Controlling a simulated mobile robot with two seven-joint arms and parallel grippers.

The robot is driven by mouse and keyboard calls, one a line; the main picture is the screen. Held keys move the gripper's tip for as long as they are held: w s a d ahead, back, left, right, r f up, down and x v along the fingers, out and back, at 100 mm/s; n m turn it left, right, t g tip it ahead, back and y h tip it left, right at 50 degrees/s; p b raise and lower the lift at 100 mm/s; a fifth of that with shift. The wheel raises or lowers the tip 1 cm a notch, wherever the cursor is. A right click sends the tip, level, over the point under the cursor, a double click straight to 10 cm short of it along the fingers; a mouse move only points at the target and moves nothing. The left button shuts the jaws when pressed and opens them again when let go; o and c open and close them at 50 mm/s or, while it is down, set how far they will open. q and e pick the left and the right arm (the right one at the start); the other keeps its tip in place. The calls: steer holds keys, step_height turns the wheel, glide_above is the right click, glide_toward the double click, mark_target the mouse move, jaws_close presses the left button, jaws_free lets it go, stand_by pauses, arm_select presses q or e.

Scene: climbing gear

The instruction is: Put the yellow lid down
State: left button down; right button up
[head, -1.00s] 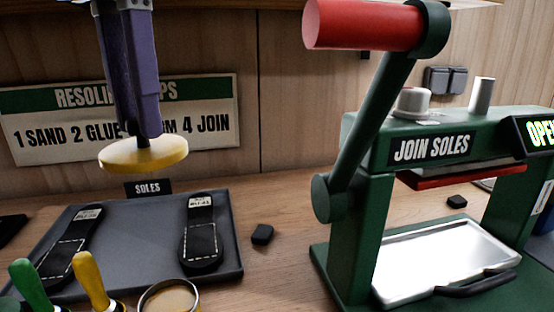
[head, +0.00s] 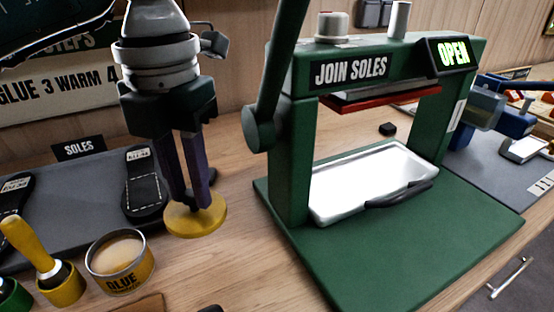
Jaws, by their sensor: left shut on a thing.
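The yellow lid (head: 195,222) is a flat round disc with a dark knob in its middle. In the head view it is at or just above the wooden bench, between the soles tray and the green press; I cannot tell if it touches the wood. My left gripper (head: 190,200) points down from above, its purple fingers shut on the lid's knob. The open glue tin (head: 121,265), with pale glue inside, stands to the lid's lower left. My right gripper is not in view.
The green JOIN SOLES press (head: 395,235) stands close on the right, with a silver tray (head: 365,180) in it. The grey soles tray (head: 85,205) lies to the left with black soles. A yellow-handled brush (head: 35,250) stands lower left. Bare wood lies in front of the lid.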

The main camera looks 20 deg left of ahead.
mark_target(195, 211)
arm_select(q)
step_height(195, 211, down, 7)
stand_by(0.4)
steer(key=shift+b, duration=0.35)
steer(key=shift+f, duration=0.2)
steer(key=c, duration=0.7)
jaws_free()
steer(key=shift+r, duration=0.1)
